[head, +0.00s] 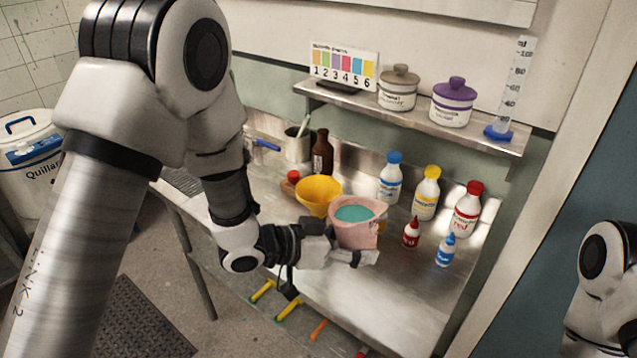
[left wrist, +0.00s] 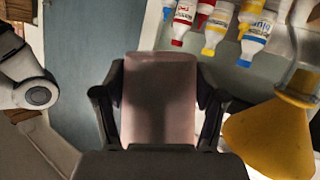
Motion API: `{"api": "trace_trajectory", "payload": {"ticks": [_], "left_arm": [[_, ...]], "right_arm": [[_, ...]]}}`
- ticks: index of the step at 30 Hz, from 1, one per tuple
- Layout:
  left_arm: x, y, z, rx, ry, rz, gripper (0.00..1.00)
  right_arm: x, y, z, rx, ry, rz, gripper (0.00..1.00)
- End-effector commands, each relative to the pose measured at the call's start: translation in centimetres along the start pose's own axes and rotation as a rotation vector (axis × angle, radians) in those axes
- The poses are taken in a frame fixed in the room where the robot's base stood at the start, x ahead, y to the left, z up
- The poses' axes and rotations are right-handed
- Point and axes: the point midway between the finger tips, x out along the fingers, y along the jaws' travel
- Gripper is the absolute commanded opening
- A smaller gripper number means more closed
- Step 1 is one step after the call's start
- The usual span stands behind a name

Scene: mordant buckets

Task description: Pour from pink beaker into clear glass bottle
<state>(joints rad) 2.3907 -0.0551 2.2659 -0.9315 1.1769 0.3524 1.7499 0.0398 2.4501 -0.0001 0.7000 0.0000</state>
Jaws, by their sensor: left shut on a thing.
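The pink beaker (head: 354,236) with teal liquid in it is held in my left gripper (head: 352,252), close to upright. In the left wrist view the beaker (left wrist: 160,98) sits between both fingers (left wrist: 160,110). A yellow funnel (head: 318,194) is just left of and behind the beaker in the head view; it also shows at the right of the left wrist view (left wrist: 272,138). A clear, greyish shape (left wrist: 300,85) at the funnel's narrow end looks like the clear glass bottle, mostly hidden. My right gripper is out of view.
Small red (head: 411,233) and blue (head: 445,249) dropper bottles stand right of the beaker. Larger white bottles (head: 390,180) stand behind. A brown bottle (head: 322,155) stands behind the funnel. A shelf (head: 420,121) holds jars above. The steel table's front (head: 370,300) is clear.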

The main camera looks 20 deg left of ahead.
Motion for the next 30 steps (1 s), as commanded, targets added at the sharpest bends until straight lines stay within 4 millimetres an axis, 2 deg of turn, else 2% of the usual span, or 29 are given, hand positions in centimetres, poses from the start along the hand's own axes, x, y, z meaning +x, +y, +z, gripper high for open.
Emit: {"api": "trace_trajectory", "payload": {"ticks": [3, 30], "left_arm": [[-0.3, -0.14, -0.65, -0.052, 0.01, 0.021, 0.21], [-0.44, -0.37, -0.87, -0.124, 0.021, 0.054, 0.21]], "right_arm": [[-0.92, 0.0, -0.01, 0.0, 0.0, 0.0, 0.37], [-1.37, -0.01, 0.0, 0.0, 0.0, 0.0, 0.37]]}}
